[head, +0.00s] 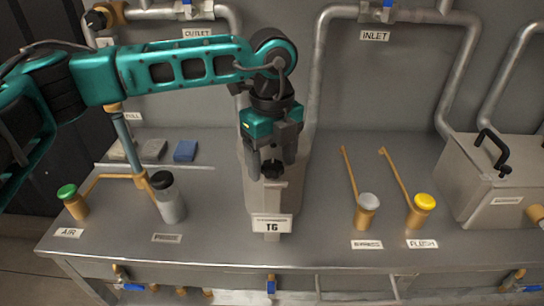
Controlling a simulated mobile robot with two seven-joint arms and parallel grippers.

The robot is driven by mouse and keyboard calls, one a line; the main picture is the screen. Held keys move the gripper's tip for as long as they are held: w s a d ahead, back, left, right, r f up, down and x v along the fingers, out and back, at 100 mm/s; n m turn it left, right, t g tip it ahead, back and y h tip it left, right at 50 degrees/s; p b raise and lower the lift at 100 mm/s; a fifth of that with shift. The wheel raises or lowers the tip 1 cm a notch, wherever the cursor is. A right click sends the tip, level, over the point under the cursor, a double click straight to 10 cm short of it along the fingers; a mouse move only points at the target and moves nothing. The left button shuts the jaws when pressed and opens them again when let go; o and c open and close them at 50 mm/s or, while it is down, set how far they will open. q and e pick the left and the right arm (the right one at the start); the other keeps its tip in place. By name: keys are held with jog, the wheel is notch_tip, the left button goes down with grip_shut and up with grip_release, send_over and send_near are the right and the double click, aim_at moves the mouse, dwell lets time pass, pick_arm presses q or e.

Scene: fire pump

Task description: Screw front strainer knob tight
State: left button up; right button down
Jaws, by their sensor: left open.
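A small black knob (272,170) sits on top of the grey metal housing (270,196) in the middle of the bench, above a plate marked TG. My left gripper (272,166) points down over this knob. Its two fingers are apart, one on each side of the knob in the picture. I cannot tell whether the fingers touch it. The back of the housing is partly hidden behind my left gripper. My right gripper is not in view.
A grey canister with a black cap (168,198) and a green-capped AIR fitting (73,202) stand at left. White-capped (367,210) and yellow-capped (420,210) fittings with slanted brass rods stand at right. A metal box with a black handle (493,150) is far right.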

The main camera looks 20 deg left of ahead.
pick_arm(q)
jog(key=shift+c, duration=0.3)
jog(key=c, duration=1)
